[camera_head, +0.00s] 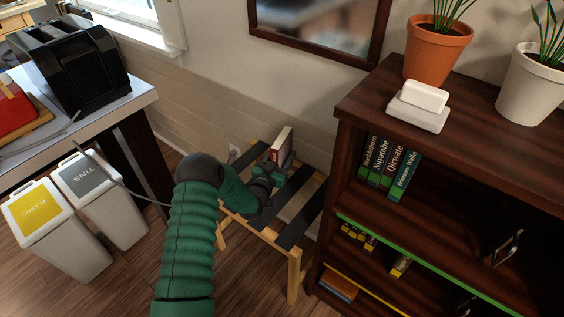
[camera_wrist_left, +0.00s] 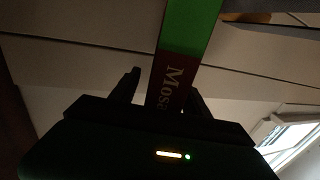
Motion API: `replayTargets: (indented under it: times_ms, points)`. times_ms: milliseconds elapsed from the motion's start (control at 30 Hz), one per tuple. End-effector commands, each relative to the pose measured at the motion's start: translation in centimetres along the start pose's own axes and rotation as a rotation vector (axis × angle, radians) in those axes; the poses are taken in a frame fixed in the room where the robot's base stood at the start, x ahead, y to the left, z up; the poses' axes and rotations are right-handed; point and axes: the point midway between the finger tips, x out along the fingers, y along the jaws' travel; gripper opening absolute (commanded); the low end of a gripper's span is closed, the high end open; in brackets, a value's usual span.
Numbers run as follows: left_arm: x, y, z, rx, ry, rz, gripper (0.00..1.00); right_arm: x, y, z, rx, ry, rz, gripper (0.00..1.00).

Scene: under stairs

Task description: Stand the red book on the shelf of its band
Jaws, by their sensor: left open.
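The red book (camera_head: 280,146) stands upright on a small slatted bench (camera_head: 292,206) in the head view, its pale page edges showing. My left gripper (camera_head: 272,172) is at the book's lower part. In the left wrist view the dark red spine (camera_wrist_left: 172,88), with part of a title and a green band (camera_wrist_left: 197,28), lies between the open fingers (camera_wrist_left: 163,92). Whether a finger touches it I cannot tell. The dark bookcase (camera_head: 350,150) is at the right; one shelf has a green edge strip (camera_head: 425,261) and holds several green-banded books (camera_head: 388,170). My right gripper is out of view.
A lower shelf has a yellow strip (camera_head: 365,292) and yellow-banded books. A dark metal frame (camera_head: 507,248) stands on the green-strip shelf, with bare room left of it. Plant pots (camera_head: 437,50) top the bookcase. Bins (camera_head: 98,195) and a counter (camera_head: 140,98) are at left.

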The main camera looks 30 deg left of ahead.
Motion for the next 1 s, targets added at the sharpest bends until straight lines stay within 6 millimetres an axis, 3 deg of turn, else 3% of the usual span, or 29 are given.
replayTargets:
  times_ms: [200,600,1000]
  points:
    - [0.06,0.09,-0.17,0.001,0.001,0.000,0.52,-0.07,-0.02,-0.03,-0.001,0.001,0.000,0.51]
    - [0.03,0.03,-0.09,0.000,0.000,0.000,0.00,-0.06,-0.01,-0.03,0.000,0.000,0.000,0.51]
    - [0.05,-0.03,-0.12,0.001,0.001,-0.001,0.00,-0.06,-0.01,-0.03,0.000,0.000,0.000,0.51]
